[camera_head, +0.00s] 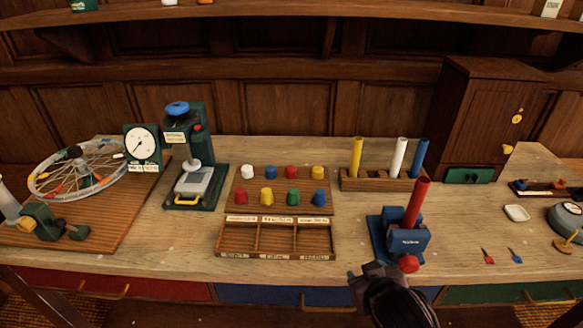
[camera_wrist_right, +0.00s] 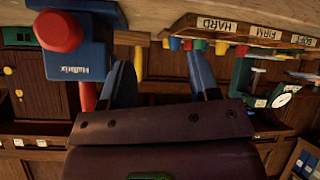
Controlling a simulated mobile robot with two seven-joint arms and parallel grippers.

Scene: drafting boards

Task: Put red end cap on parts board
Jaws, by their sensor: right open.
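The parts board (camera_head: 280,209) lies mid-table and holds two rows of coloured caps. A red cap (camera_head: 291,172) stands in its back row and another red cap (camera_head: 240,196) at the left of its front row. A red tube (camera_head: 417,203) stands tilted in the blue vise (camera_head: 378,236). A round red piece (camera_head: 408,264) is at the vise's front; I cannot tell if it is a cap or a knob. It also shows large in the right wrist view (camera_wrist_right: 58,31). My right gripper (camera_head: 368,270) is open and empty, just in front of the vise. My left gripper is out of view.
A sectioned tray (camera_head: 276,257) sits in front of the parts board. Yellow, white and blue tubes stand in a wooden rack (camera_head: 350,183) behind the vise. A green press (camera_head: 198,160) and a spoked wheel (camera_head: 77,169) are at left.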

